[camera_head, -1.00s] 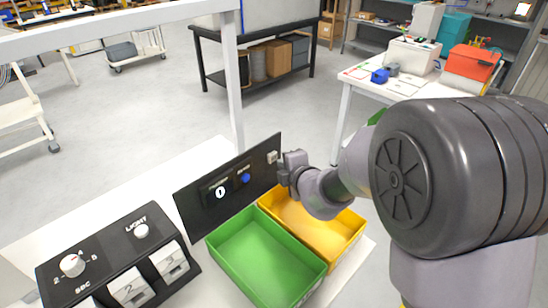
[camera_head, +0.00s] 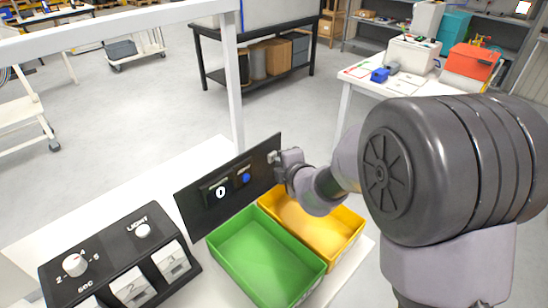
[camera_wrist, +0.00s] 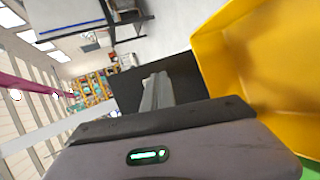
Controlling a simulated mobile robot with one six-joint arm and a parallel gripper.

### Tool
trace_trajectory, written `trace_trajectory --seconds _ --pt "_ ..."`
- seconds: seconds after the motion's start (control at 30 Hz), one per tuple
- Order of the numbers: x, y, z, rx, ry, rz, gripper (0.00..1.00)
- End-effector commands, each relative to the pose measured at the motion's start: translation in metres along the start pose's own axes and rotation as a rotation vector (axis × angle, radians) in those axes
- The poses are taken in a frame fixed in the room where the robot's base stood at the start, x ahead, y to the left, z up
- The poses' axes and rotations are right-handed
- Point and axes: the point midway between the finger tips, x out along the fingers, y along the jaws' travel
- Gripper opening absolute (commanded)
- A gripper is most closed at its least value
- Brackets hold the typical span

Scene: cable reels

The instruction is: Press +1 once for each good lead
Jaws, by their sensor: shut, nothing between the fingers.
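A black upright panel (camera_head: 215,200) stands behind the two bins in the head view. It carries a small counter display (camera_head: 221,192) whose digit looks like 0, and a blue round button (camera_head: 244,178) with a label too small to read. My gripper (camera_head: 273,157) is shut and empty at the panel's right end. Whether it touches the panel I cannot tell, and no +1 marking is readable there. In the wrist view my closed fingers (camera_wrist: 155,92) point toward the dark panel (camera_wrist: 188,78). No lead can be made out.
A green bin (camera_head: 265,252) and a yellow bin (camera_head: 318,226) stand in front of the panel, and both look empty. A black control box (camera_head: 110,255) with a dial (camera_head: 75,265), a LIGHT knob (camera_head: 142,230) and numbered white switches sits at the left.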

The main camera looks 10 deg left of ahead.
Motion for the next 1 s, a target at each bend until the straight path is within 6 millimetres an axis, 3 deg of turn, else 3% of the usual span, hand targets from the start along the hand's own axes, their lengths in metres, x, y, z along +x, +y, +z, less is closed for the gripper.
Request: trace_trajectory --seconds 0.47,1.0 --pt "0.002 0.001 -0.001 0.000 0.000 0.001 0.00" --pt "-0.011 -0.006 0.006 0.000 0.000 0.001 0.00"
